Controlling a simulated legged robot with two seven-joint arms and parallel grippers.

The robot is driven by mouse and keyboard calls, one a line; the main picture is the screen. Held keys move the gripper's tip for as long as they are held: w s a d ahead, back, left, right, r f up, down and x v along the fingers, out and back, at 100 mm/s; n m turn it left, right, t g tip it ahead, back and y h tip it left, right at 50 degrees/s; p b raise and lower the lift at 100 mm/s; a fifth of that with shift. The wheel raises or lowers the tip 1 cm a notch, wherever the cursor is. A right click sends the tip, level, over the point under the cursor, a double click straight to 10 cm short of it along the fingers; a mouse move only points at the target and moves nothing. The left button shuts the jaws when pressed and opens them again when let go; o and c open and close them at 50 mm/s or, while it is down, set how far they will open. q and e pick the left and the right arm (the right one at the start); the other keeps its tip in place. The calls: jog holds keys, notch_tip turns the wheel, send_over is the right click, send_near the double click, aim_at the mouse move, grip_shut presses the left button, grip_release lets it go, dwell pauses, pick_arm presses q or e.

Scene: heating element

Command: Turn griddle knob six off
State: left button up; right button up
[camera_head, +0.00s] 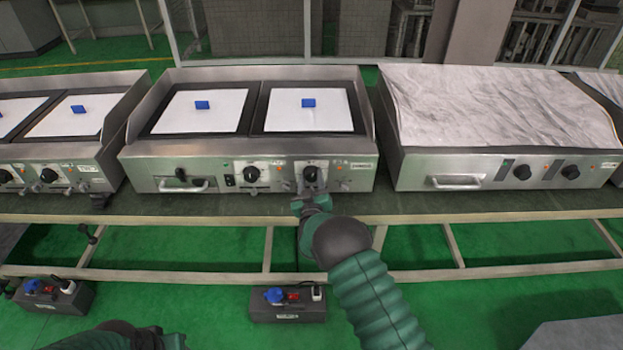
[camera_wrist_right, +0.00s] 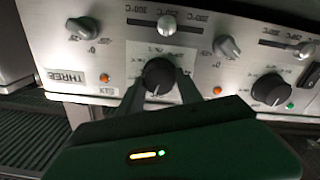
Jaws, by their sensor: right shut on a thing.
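The middle griddle (camera_head: 135,160) has two black knobs on its steel front. The right-hand black knob (camera_head: 310,173) also shows in the right wrist view (camera_wrist_right: 158,74), with a small upside-down label that looks like SIX beside it. My right gripper (camera_head: 311,190) is at this knob. In the right wrist view its two dark fingers (camera_wrist_right: 158,84) stand on either side of the knob, shut on it. A pale mark on the knob points toward the bottom of that view. My left gripper is not in view; only part of my left arm shows at the lower left.
Another black knob (camera_head: 251,174) sits to the left on the same panel, with small grey knobs and sliders nearby. A marble-topped griddle (camera_head: 500,105) stands to the right. Power boxes (camera_head: 287,308) stand on the green floor.

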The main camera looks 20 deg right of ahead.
jog(key=shift+s+a+f+n, duration=0.15)
jog(key=shift+f+n, duration=0.35)
jog(key=shift+n, duration=0.7)
jog(key=o, duration=1.4)
jog(key=shift+c, duration=0.2)
jog(key=shift+r, duration=0.2)
jog(key=shift+r, duration=0.1)
jog(key=p+v, duration=0.3)
jog(key=v, duration=1.3)
jog(key=shift+s, duration=0.25)
